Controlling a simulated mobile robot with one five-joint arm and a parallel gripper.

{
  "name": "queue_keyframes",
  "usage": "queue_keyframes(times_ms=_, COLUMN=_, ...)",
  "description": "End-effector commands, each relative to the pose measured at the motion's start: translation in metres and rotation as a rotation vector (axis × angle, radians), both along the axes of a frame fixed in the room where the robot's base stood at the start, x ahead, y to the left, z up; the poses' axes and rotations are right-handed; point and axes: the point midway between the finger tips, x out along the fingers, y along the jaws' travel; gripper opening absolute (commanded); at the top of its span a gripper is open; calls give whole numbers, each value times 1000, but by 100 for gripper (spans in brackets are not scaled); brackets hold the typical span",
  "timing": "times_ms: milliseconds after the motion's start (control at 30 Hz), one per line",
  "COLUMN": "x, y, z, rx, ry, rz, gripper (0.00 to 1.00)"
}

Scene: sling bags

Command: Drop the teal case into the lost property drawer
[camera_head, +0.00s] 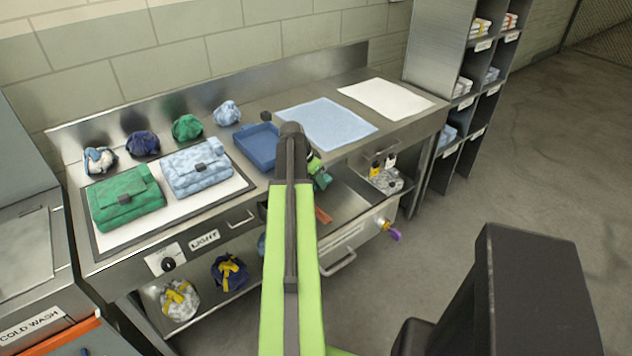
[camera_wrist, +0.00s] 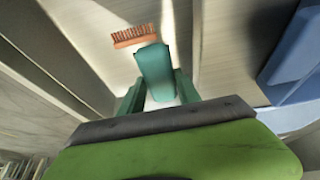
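The teal case (camera_wrist: 155,68) is between the two fingers of my gripper (camera_wrist: 158,92) in the wrist view, standing out past them. My gripper appears shut on it. In the head view my gripper (camera_head: 320,178) is mostly hidden behind my arm, with a small green-teal patch at its end; case and fingers are hard to separate there. The pulled-out drawer (camera_head: 345,240) is under the counter, with a pale label and a bar handle. My gripper hangs over the drawer area. A brown brush (camera_head: 323,215) lies inside; it shows beyond the case in the wrist view (camera_wrist: 135,36).
A blue tray (camera_head: 257,147) stands on the counter beside my arm. Green (camera_head: 125,198) and light-blue (camera_head: 196,167) bags lie on a white mat.

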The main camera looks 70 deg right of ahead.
Motion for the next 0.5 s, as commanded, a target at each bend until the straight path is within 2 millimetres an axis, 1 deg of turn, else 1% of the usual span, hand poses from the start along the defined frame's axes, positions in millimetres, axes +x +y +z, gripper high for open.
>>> queue_keyframes(times_ms=33, x=0, y=0, z=0, rx=0, ry=0, rz=0, gripper=44)
queue_keyframes(times_ms=100, x=0, y=0, z=0, rx=0, ry=0, rz=0, gripper=54)
queue_keyframes(times_ms=200, x=0, y=0, z=0, rx=0, ry=0, rz=-1, gripper=65)
queue_keyframes(times_ms=400, x=-1, y=0, z=0, rx=0, ry=0, rz=-1, gripper=65)
queue_keyframes(times_ms=500, x=0, y=1, z=4, rx=0, ry=0, rz=-1, gripper=65)
